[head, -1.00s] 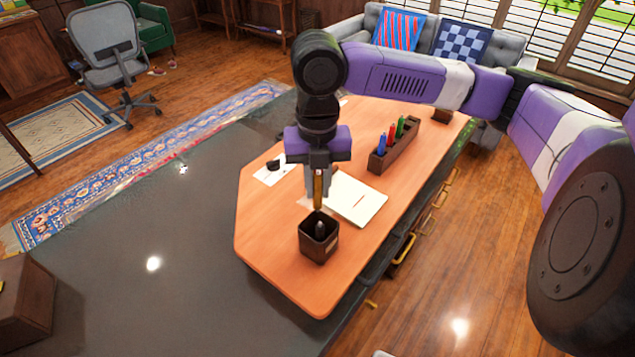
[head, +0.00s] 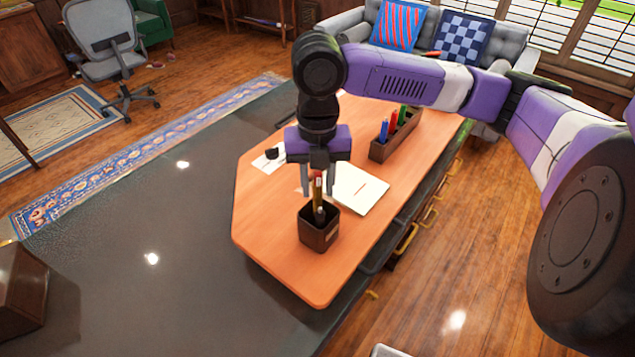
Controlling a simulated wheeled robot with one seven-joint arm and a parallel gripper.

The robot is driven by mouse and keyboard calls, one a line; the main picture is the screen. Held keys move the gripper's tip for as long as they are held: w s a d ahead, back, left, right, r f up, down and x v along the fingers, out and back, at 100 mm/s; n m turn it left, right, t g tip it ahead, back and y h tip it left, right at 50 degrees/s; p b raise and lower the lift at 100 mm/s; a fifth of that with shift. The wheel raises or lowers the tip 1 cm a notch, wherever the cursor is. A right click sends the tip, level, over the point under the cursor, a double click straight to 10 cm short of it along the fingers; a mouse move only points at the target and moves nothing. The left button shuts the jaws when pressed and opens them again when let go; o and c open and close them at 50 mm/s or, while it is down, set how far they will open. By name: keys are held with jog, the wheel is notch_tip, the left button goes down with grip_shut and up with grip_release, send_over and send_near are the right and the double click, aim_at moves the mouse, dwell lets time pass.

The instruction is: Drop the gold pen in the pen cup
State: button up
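The dark brown square pen cup (head: 318,234) stands upright on the orange wooden desk top. The gold pen (head: 317,194) stands in the cup, its lower end hidden inside and its upper end sticking out. A grey pen tip (head: 321,214) also shows in the cup, beside the gold pen. My gripper (head: 318,192) points down just above the cup. Its two fingers are spread, one on each side of the gold pen's upper end, with gaps between them and the pen.
A dark pen tray (head: 383,151) with blue, red and green pens stands behind and right of the cup. A white notebook (head: 357,190) lies between them. A white card with a dark object (head: 270,157) lies to the left. The dark counter (head: 130,240) at left is mostly clear.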

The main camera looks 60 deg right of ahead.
jog(key=shift+o, duration=0.5)
jog(key=shift+r, duration=3.9)
